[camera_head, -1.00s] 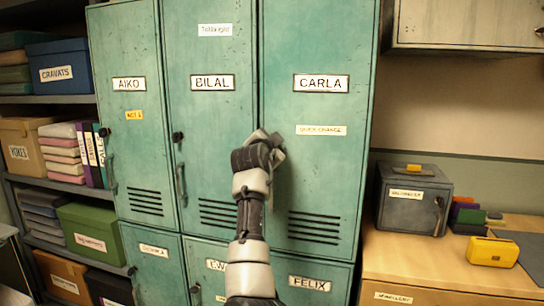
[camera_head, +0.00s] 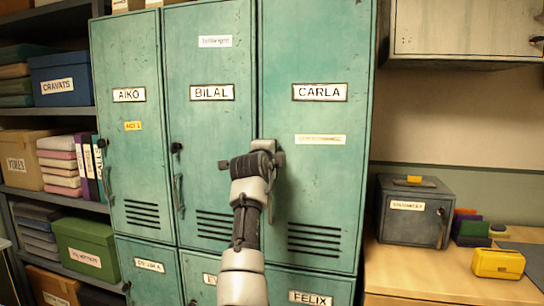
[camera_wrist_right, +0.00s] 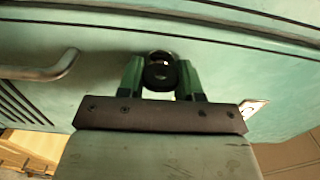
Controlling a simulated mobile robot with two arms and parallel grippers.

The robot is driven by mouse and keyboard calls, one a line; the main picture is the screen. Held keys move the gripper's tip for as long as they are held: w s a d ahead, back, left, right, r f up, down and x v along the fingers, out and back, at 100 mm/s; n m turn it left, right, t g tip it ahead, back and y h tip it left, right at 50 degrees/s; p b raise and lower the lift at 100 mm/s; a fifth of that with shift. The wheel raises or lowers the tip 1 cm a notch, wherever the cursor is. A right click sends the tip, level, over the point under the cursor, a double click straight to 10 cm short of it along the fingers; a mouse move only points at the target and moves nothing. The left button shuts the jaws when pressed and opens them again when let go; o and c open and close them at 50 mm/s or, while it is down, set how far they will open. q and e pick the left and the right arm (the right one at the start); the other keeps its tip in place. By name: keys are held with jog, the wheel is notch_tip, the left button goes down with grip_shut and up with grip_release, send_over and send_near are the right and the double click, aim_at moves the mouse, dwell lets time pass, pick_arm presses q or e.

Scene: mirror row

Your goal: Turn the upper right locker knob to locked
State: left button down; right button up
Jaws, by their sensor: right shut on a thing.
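The upper right locker (camera_head: 320,190) is a tall green metal door labelled CARLA. My right gripper (camera_head: 262,152) is at its left edge, below the name plate, and covers the knob in the head view. In the right wrist view, the dark round knob (camera_wrist_right: 159,74) sits between the two green fingers of the right gripper (camera_wrist_right: 161,80), which is shut on it. The knob's pointing direction cannot be made out. The door's bar handle (camera_wrist_right: 40,68) shows in the wrist view, clear of the fingers. My left gripper is not in view.
The BILAL (camera_head: 212,130) and AIKO (camera_head: 128,150) lockers stand to the left, with their own knobs and handles. A shelf (camera_head: 60,202) with boxes is at far left. A desk (camera_head: 440,276) with a grey box (camera_head: 410,225) and yellow case (camera_head: 497,264) stands at right.

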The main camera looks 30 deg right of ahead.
jog(key=shift+r+m, duration=0.1)
jog(key=shift+m, duration=0.3)
jog(key=o, duration=0.9)
jog(key=shift+w, duration=0.1)
jog(key=shift+o, duration=0.2)
jog(key=b+v, duration=0.3)
jog(key=v, duration=0.7)
jog(key=shift+s+a+b, duration=0.25)
jog(key=shift+a+b, duration=0.05)
jog(key=shift+b, duration=0.05)
